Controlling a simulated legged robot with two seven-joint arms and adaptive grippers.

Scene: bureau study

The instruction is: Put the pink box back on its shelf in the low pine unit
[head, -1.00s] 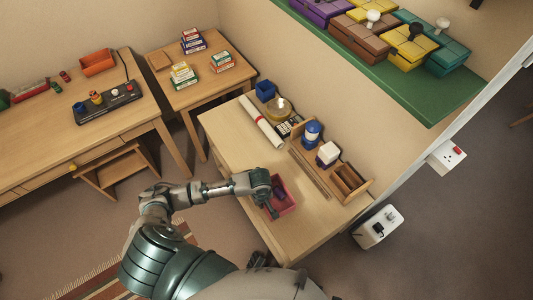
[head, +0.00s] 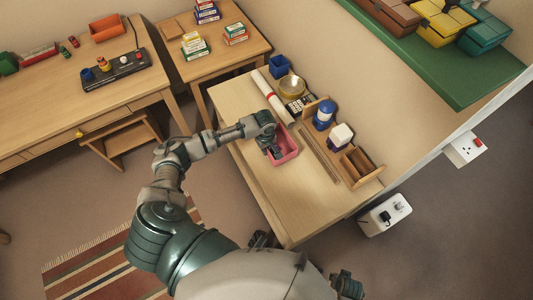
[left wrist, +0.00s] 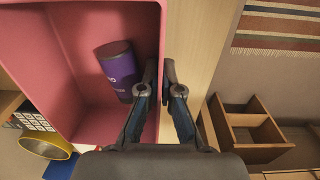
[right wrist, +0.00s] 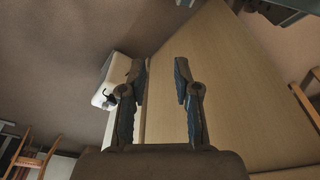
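The pink box (head: 286,157) is over the pale desk top (head: 245,115); I cannot tell whether it touches it. It is open-topped and a purple can (left wrist: 117,66) lies inside it. My left gripper (head: 271,150) is at the box's left side. In the left wrist view, its fingers (left wrist: 160,75) straddle the pink side wall, one inside and one outside, closed on it. My right gripper (right wrist: 161,75) is open and empty near the desk edge. A low wooden unit (head: 122,142) with open compartments stands on the floor by the left desk; the left wrist view shows it too (left wrist: 245,128).
A wooden organizer (head: 360,169), blue-and-white bottle (head: 324,115), calculator (head: 301,103), yellow bowl (head: 292,87) and rolled paper (head: 267,91) stand beyond the box. A white socket box (head: 384,215) is on the floor at right. A striped rug (head: 110,260) lies at lower left.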

